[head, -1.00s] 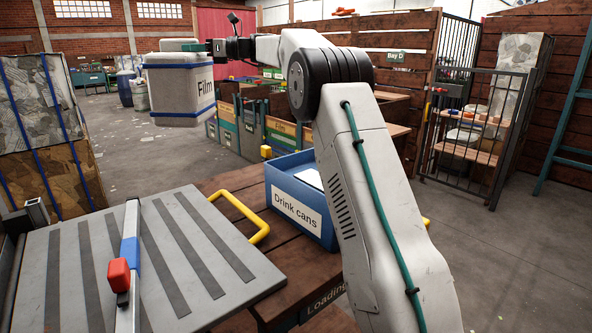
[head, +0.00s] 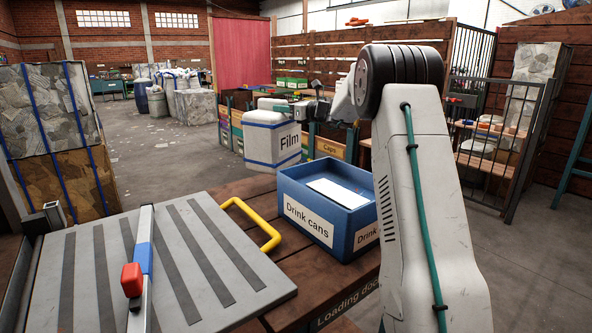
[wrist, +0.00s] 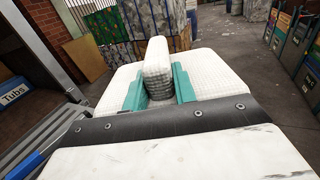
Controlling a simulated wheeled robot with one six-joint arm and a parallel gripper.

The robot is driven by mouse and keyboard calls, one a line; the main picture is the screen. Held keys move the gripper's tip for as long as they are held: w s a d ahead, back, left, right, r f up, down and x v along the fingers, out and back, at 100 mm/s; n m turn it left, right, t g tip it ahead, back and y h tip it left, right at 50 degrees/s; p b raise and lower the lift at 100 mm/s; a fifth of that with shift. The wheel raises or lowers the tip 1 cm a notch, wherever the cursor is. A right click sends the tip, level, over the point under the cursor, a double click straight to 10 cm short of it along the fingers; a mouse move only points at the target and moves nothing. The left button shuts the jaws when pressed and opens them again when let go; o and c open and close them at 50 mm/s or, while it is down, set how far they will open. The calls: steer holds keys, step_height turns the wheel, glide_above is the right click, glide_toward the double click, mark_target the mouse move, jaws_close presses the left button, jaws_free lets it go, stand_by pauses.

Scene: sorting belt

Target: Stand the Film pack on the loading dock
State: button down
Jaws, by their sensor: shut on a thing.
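The Film pack (head: 271,143) is a white block with blue straps and a "Film" label, upright in the head view beyond the blue bin. My gripper (head: 285,104) is above it, shut on its top. In the wrist view my gripper (wrist: 160,85) has teal fingers closed on both sides of a white upright grip on the Film pack (wrist: 205,62). The loading dock (head: 345,292) is the brown wooden deck in front, with its label partly hidden by my arm. The pack appears held beyond the dock's far edge; its height over the floor is hard to tell.
The blue "Drink cans" bin (head: 307,226) stands on the dock. A grey ribbed plate (head: 195,262) with a yellow handle (head: 258,222) lies to its left. Strapped bales (head: 50,110) stand at left. Dock planks between handle and bin look bare.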

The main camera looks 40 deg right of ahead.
mark_target(290, 132)
steer(key=shift+f, duration=4.1)
steer(key=c, duration=1.1)
jaws_free()
steer(key=shift+f, duration=0.1)
